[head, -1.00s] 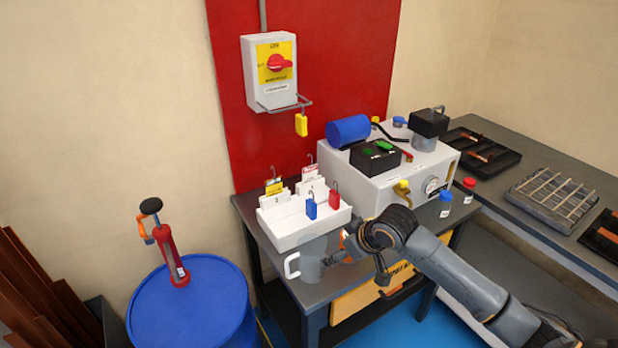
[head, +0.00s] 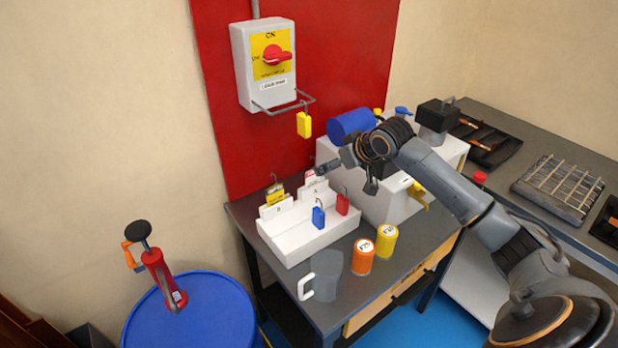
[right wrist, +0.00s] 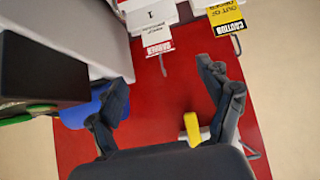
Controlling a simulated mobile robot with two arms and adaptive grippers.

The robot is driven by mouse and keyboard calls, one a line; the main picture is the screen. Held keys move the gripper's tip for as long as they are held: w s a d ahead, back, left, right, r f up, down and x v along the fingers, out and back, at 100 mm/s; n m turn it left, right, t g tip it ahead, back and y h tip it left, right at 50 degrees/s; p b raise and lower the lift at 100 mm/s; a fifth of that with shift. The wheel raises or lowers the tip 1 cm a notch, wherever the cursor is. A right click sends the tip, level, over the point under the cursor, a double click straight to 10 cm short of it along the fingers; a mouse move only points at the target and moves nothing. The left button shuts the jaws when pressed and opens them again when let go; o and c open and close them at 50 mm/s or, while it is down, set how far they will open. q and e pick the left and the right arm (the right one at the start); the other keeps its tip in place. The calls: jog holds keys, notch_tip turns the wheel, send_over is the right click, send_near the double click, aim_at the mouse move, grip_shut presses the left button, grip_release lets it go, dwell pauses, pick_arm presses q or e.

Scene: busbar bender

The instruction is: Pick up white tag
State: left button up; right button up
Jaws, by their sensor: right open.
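The white tag (head: 311,178) with a red band stands at the back of the white tray, partly hidden by my gripper. In the right wrist view the white tag (right wrist: 157,42) shows its red lettering near the top, ahead of the fingertips and roughly between their lines. My right gripper (head: 325,171) is close to the tag in the head view. In the right wrist view my right gripper (right wrist: 158,78) has its fingers spread, with nothing between them. My left gripper is not in view.
The white tray (head: 290,248) also holds a yellow tag (head: 276,196), a blue padlock (head: 319,217) and a red padlock (head: 342,205). A grey mug (head: 325,272), orange can (head: 362,258) and yellow can (head: 386,242) stand in front. A yellow padlock (head: 304,125) hangs above.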

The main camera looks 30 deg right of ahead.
aim_at(314, 175)
jog(key=p+x, duration=0.1)
jog(key=x, duration=0.6)
jog(key=shift+w+d+f, duration=0.1)
jog(key=shift+w+f, duration=0.15)
jog(key=shift+f, duration=0.05)
jog(key=shift+p+x, duration=0.45)
jog(key=shift+x, duration=0.7)
jog(key=shift+w+d+f, duration=0.1)
jog(key=shift+w+f, duration=0.25)
jog(key=shift+f, duration=0.1)
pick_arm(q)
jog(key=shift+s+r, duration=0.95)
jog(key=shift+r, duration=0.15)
pick_arm(e)
jog(key=shift+c, duration=0.2)
jog(key=c, duration=1)
